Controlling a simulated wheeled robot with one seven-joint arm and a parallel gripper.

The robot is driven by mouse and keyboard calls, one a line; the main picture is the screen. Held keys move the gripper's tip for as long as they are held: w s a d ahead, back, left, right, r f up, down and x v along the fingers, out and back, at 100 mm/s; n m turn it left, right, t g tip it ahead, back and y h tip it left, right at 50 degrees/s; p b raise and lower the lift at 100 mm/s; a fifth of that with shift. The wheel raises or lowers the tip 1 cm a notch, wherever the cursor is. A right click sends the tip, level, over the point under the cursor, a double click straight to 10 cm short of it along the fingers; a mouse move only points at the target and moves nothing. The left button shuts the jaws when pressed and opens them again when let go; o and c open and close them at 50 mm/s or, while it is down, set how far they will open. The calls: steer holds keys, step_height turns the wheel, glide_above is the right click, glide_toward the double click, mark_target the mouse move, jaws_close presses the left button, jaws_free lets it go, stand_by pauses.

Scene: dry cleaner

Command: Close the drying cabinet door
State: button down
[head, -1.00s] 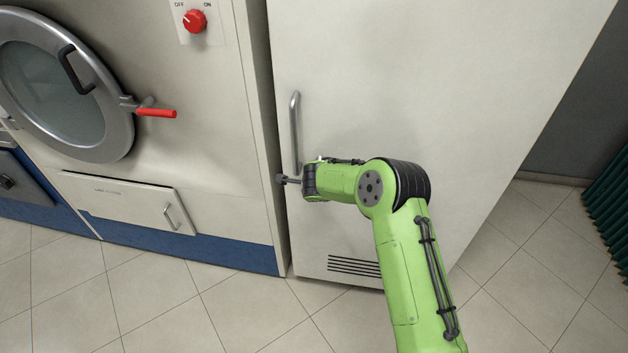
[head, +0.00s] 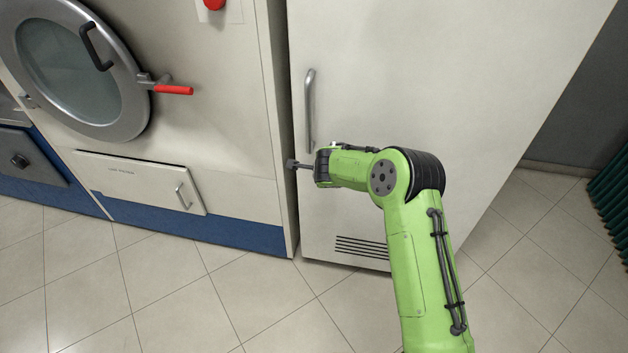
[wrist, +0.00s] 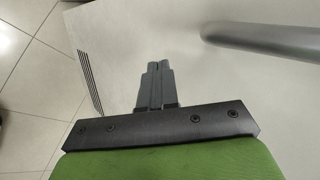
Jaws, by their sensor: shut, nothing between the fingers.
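The drying cabinet door (head: 420,90) is a tall off-white panel in the head view, with a vertical metal handle (head: 309,112) near its left edge and dark vent slots (head: 360,246) low down. The door stands nearly in line with the machine front to its left, with a dark gap along its left edge. I cannot tell whether it is fully closed. My gripper (head: 290,164) is shut and empty, just below the handle near the door's left edge. In the wrist view the gripper (wrist: 155,68) points along the pale door surface, with the handle (wrist: 265,37) at upper right. Contact with the door is unclear.
To the left stands a washing machine with a round glass door (head: 75,65), a red lever (head: 173,90) and a lower flap (head: 140,182). Tiled floor (head: 240,300) in front is clear. A dark green ribbed object (head: 610,195) stands at the far right.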

steer(key=a+p+v, duration=0.1)
steer(key=a+v, duration=0.1)
steer(key=v, duration=0.8)
steer(key=shift+p, duration=0.3)
steer(key=s+d+r+n+g+h+p, duration=0.1)
steer(key=s+d+r+n+p, duration=0.1)
steer(key=s+d+r+n, duration=0.5)
steer(key=s+d+r+n+h+p, duration=0.1)
steer(key=s+d+r, duration=0.4)
steer(key=r, duration=0.7)
steer(key=s+d+r+n+g+p, duration=0.1)
steer(key=s+n, duration=0.2)
steer(key=s, duration=0.5)
steer(key=s+d+r+n+g+p, duration=0.1)
steer(key=s+d+r+n, duration=0.1)
steer(key=s, duration=0.6)
steer(key=s+d+r+n+y+p, duration=0.1)
steer(key=s+d+n, duration=0.1)
steer(key=s, duration=0.7)
steer(key=shift+r+n+g, duration=0.25)
steer(key=shift+n+g, duration=0.15)
steer(key=shift+n, duration=0.5)
